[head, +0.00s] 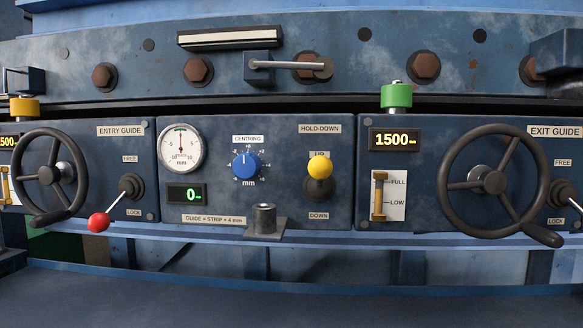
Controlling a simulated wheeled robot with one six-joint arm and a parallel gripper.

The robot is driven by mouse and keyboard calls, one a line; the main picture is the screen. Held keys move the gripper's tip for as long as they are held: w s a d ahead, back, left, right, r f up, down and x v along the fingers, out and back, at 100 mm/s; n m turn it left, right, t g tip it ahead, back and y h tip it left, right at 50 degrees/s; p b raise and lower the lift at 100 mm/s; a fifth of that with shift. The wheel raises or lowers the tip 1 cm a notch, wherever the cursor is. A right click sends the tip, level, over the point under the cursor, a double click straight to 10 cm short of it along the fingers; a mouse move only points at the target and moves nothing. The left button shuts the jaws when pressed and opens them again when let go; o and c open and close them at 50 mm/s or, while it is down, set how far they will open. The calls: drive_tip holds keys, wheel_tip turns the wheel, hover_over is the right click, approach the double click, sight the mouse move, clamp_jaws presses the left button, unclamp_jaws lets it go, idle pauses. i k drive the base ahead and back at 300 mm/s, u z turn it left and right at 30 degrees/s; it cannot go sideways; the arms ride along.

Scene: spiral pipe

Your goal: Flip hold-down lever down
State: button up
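The hold-down lever (320,168) has a yellow ball knob and a dark round base (319,190). It sits on the right part of the middle blue panel, under the HOLD-DOWN label (320,129). The knob is in front of the lower edge of the UP label, above the base. The DOWN label (318,216) shows clear below the base. The lever's shaft is hidden behind the knob. My gripper is not in view.
Left of the lever are a blue centring knob (245,165) and a dial gauge (181,148). A grey cylinder on a bracket (264,220) juts out below left. Handwheels stand at left (50,174) and right (493,181). A red-knobbed lever (98,222) sticks out at left.

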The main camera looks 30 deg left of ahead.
sight(319, 168)
drive_tip(key=u, duration=0.55)
drive_tip(key=k, duration=0.3)
drive_tip(key=u, duration=0.65)
drive_tip(key=i, duration=0.4)
drive_tip(key=z, duration=0.05)
drive_tip(key=k, duration=0.45)
drive_tip(key=z, duration=0.35)
drive_tip(key=i, duration=0.9)
drive_tip(key=u, duration=0.45)
